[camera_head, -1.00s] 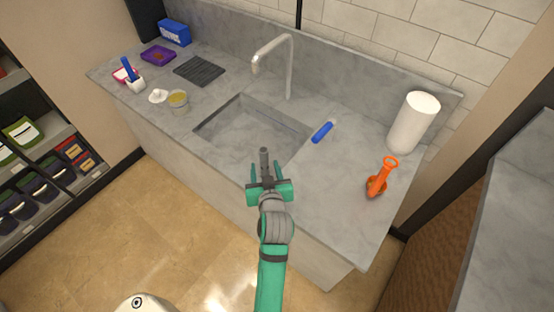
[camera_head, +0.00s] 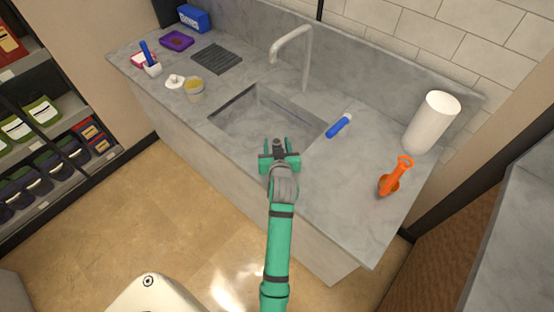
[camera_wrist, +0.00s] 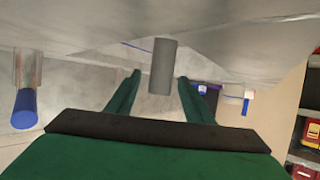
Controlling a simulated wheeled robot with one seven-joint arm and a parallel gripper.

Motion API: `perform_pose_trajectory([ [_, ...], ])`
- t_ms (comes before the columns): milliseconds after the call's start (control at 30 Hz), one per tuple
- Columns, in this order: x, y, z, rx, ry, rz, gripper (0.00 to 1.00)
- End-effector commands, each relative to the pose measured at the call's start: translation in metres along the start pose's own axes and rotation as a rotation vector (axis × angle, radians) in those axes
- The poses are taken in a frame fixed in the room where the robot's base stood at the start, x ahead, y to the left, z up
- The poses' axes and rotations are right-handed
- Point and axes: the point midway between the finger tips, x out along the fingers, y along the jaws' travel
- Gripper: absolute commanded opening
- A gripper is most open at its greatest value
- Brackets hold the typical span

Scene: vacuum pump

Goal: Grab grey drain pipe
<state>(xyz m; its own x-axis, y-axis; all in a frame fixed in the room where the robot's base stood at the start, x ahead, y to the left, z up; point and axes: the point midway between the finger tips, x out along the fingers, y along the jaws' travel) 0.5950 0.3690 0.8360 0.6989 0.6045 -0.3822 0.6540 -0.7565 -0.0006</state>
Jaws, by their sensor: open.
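A short grey pipe (camera_head: 278,146) shows at the end of my arm, over the near part of the sink in the head view. In the wrist view this grey cylinder (camera_wrist: 163,66) lies between the two green fingers, with a gap visible on each side. My gripper (camera_head: 278,148) is open and empty around the pipe. Its fingers also show in the wrist view (camera_wrist: 160,88). The pipe's lower part is mostly hidden by my gripper in the head view.
The sink (camera_head: 240,125) is set in a grey counter with a tall faucet (camera_head: 306,55). Right are a blue-handled item (camera_head: 339,126), an orange tool (camera_head: 394,178) and a white roll (camera_head: 432,122). A dark ribbed mat (camera_head: 217,59) and small containers stand left.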

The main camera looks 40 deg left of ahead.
Motion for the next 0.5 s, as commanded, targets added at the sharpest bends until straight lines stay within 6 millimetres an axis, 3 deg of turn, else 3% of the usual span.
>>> perform_pose_trajectory([
  [267, 0.0035, 0.0023, 0.0002, 0.002, 0.000, 0.003, 0.47],
  [500, 0.0026, 0.0075, 0.0005, 0.005, 0.000, 0.010, 0.00],
])
